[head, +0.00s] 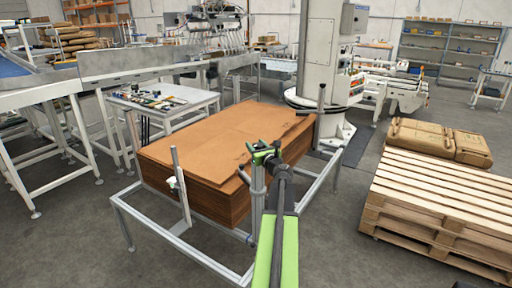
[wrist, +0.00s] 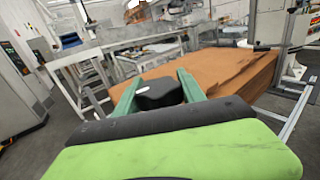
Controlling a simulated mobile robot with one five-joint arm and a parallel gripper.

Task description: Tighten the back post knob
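My gripper (head: 264,152) has green fingers and is at the near right side of the cardboard stack, by a grey metal post (head: 257,188). In the wrist view, a black knob (wrist: 160,94) sits between the two green fingers (wrist: 158,82) and fills the gap, so they look closed on it. In the head view the knob is hard to make out behind my gripper. Another post (head: 181,190) at the front left has a pale knob (head: 173,183). Further posts stand at the back right (head: 320,115) and back left (head: 133,130).
A stack of brown cardboard sheets (head: 215,140) lies inside the metal frame (head: 185,250). A table with tools (head: 160,103) and a conveyor (head: 40,95) are at the left. Floor is free between frame and pallet.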

